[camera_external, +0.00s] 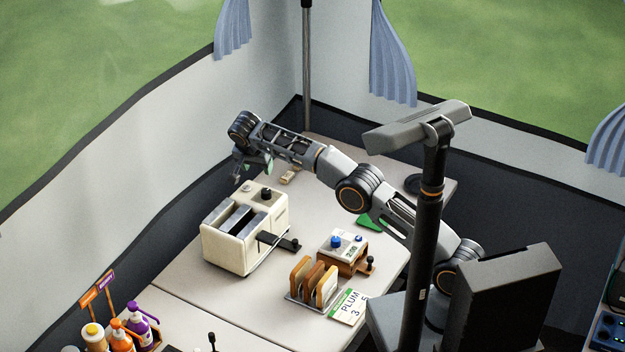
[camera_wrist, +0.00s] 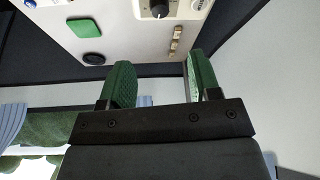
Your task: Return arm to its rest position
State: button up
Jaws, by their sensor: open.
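My arm reaches out over the table from the right in the external view, bent, with my gripper (camera_external: 253,164) held above the far side of the cream toaster (camera_external: 232,244). In the wrist view my gripper (camera_wrist: 160,82) shows two green-padded fingers spread apart with nothing between them. The wrist picture is upside down relative to the room. The toaster's lever side faces right, and its slots look dark.
A bread rack (camera_external: 313,281), a small timer box (camera_external: 343,252) and a PLUM card (camera_external: 348,306) stand on the table. A green pad (camera_wrist: 85,28) and a black disc (camera_wrist: 94,59) lie behind. Bottles (camera_external: 121,335) stand at lower left. Walls border the table.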

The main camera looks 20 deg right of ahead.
jog(key=s+d+f+n+g+y, duration=0.1)
jog(key=s+d+f+n+g, duration=0.15)
jog(key=f+n, duration=0.45)
jog(key=s+d+r+t, duration=0.1)
jog(key=s+d+r, duration=0.2)
jog(key=s+d, duration=0.5)
jog(key=s+d+r+y, duration=0.1)
jog(key=s+d, duration=0.6)
jog(key=d, duration=0.9)
jog(key=s+d+r+t, duration=0.1)
jog(key=s+d+r, duration=0.3)
jog(key=s+d, duration=0.4)
jog(key=d, duration=0.4)
jog(key=shift+s+d+r+t+y, duration=0.3)
jog(key=shift+s+d+t, duration=0.05)
